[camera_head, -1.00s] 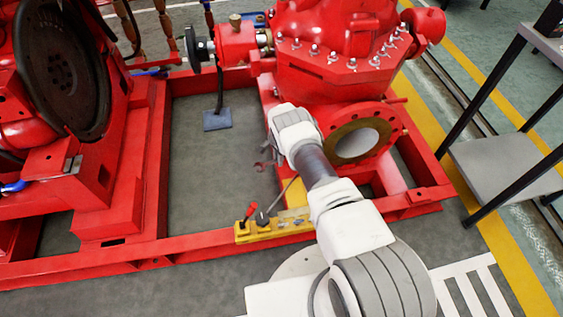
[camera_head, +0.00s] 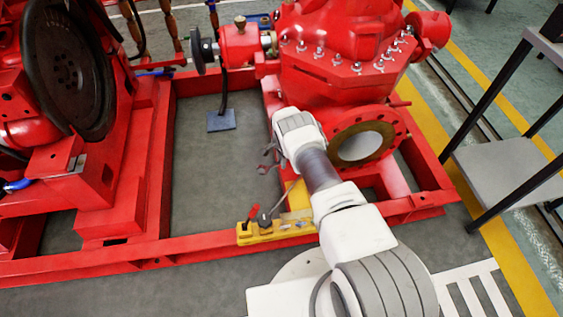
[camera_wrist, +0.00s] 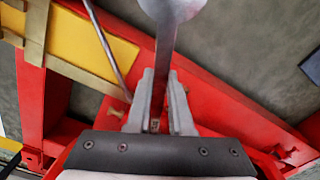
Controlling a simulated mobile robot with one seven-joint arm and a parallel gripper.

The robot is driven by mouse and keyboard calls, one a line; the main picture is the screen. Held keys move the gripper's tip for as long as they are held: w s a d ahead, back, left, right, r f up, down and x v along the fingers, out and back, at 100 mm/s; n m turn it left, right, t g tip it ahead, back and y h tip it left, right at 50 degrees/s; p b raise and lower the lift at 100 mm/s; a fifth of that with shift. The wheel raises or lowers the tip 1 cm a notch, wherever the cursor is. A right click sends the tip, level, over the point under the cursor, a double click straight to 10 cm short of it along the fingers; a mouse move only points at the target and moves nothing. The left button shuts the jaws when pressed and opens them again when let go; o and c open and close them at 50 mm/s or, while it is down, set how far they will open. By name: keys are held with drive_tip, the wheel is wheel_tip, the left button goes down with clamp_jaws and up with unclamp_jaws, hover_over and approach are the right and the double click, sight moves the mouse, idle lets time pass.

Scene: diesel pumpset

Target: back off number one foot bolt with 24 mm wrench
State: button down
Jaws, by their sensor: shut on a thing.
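My gripper (camera_wrist: 160,100) is shut on a shiny metal wrench (camera_wrist: 167,45) in the wrist view. The wrench runs up from between the fingers, and its wide end is cut off by the top edge. In the head view my gripper (camera_head: 270,157) is small and partly hidden behind my wrist, beside the pump's flange and over the inner side of the red base frame (camera_head: 205,244). A small bolt-like part (camera_wrist: 287,154) shows on the red frame at the lower right of the wrist view. I cannot tell which foot bolt it is, nor whether the wrench touches any bolt.
A yellow tool tray (camera_head: 262,233) with tools lies on the front rail, close to my arm. The red pump (camera_head: 340,60) stands behind my wrist. A grey shelf stand (camera_head: 500,170) is at the right. Floor inside the frame is clear, except a blue-grey pad (camera_head: 221,120).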

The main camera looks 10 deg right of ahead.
drive_tip(key=shift+f, duration=0.1)
drive_tip(key=shift+f, duration=0.55)
idle(0.4)
drive_tip(key=s+d+n+p, duration=0.2)
drive_tip(key=s+p, duration=0.1)
drive_tip(key=shift+s+d+n+p, duration=0.15)
drive_tip(key=shift+s+n+p, duration=0.15)
drive_tip(key=shift+n, duration=0.1)
drive_tip(key=shift+s+d+n+p, duration=0.4)
drive_tip(key=shift+s+d+n, duration=0.05)
drive_tip(key=shift+s+n, duration=0.1)
drive_tip(key=shift+s+d+f+n+p, duration=0.15)
drive_tip(key=shift+s+d+n+p, duration=0.2)
drive_tip(key=shift+s+d+n, duration=0.7)
drive_tip(key=shift+w, duration=0.15)
